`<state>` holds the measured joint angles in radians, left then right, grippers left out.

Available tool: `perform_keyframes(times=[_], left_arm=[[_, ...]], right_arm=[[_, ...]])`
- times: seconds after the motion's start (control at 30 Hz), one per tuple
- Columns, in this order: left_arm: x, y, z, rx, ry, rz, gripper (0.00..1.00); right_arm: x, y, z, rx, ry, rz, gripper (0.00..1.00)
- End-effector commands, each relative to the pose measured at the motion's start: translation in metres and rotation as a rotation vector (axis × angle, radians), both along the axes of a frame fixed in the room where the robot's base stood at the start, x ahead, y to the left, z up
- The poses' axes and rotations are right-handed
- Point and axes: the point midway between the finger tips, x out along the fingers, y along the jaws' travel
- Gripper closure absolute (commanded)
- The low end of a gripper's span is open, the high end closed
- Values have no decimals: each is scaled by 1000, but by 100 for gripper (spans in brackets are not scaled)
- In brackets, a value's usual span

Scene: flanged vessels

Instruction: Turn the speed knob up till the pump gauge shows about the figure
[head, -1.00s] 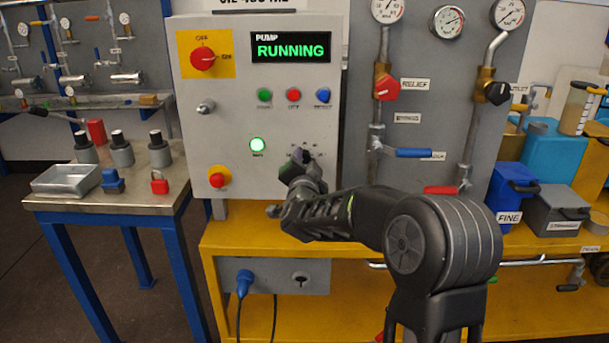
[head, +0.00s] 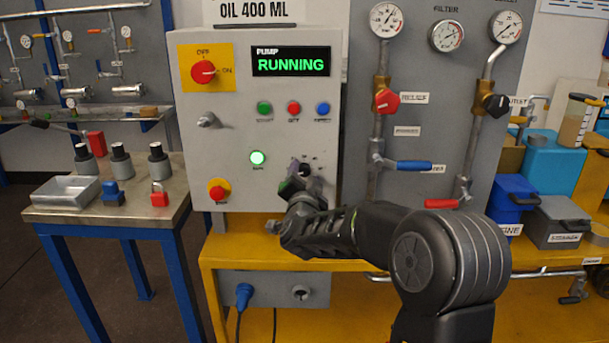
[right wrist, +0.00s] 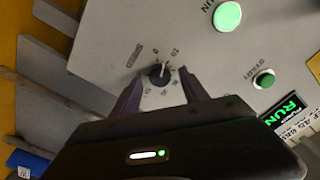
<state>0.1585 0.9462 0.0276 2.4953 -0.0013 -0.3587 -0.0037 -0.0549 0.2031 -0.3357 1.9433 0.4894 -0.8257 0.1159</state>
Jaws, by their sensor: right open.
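The speed knob (head: 305,169) is a small dark dial low on the grey pump panel (head: 235,135). In the right wrist view the knob (right wrist: 159,74) has a white pointer mark and a printed scale around it. My right gripper (head: 293,184) is open, just below and left of the knob in the head view. In the right wrist view its two fingers (right wrist: 161,82) stand either side of the knob, with gaps showing. Round gauges, a left one (head: 386,19), a middle one (head: 447,36) and a right one (head: 507,27), hang at top right; their figures are too small to read. My left gripper is out of view.
The pump display (head: 291,61) reads RUNNING and a green lamp (head: 257,158) is lit. A red selector (head: 203,72) and a red stop button (head: 217,190) are on the panel's left. Pipes with a red valve handle (head: 387,100) and blue lever (head: 413,166) stand to the right.

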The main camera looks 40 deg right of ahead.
Motion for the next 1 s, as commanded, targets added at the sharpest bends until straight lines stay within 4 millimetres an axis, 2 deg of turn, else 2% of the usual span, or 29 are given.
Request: perform_keyframes(times=[0.3,0.43,1.0], left_arm=[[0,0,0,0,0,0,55],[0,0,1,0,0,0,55],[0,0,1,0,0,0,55]], right_arm=[[-40,31,0,3,-1,2,48],[-51,40,0,1,-1,3,48],[-54,42,0,1,1,1,48]])
